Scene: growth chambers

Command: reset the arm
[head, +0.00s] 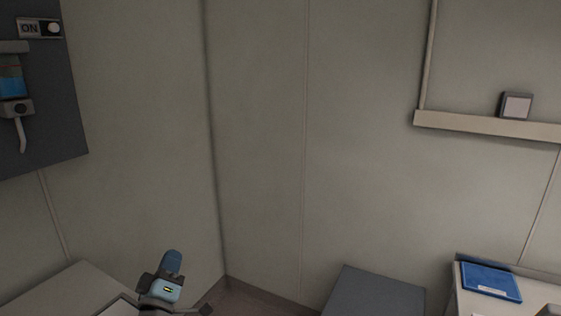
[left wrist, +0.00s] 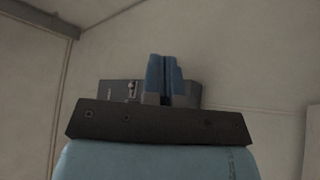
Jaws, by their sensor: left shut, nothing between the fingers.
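My left gripper (head: 172,259) shows low in the head view, left of the wall corner, with its blue fingers pointing up. In the left wrist view its two blue fingers (left wrist: 164,75) are shut together with nothing between them. No object touches it that I can see. My right gripper is not in view.
A dark panel (head: 55,125) with a dispenser (head: 12,85) hangs at the upper left. A pale surface (head: 65,292) is at lower left. A grey box top (head: 375,292) and a blue tray (head: 489,281) are at lower right. A ledge (head: 470,123) runs along the right wall.

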